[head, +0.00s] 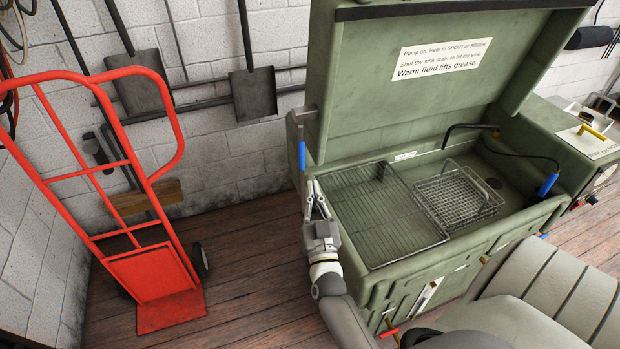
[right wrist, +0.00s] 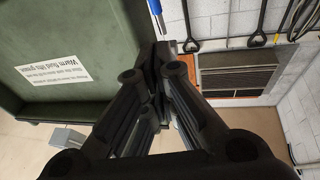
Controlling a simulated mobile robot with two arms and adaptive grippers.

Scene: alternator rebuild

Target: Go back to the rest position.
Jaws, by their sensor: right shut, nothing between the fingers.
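My right gripper (head: 315,200) is at the left front corner of the green parts washer (head: 395,281), with its fingers pointing up and away in the head view. It is shut and holds nothing. In the right wrist view its dark fingers (right wrist: 160,60) come together in the middle. A blue-handled lever (head: 301,155) on the washer's left side stands just beyond the fingertips; its blue end also shows at the top of the right wrist view (right wrist: 155,6). I cannot tell whether they touch. My left gripper is not in view.
The washer's lid (head: 440,95) is raised. A wire rack (head: 381,215) and a wire basket (head: 458,199) are in its basin. A red hand truck (head: 150,273) stands at left by the white block wall. Wooden floor (head: 255,280) is clear between truck and washer.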

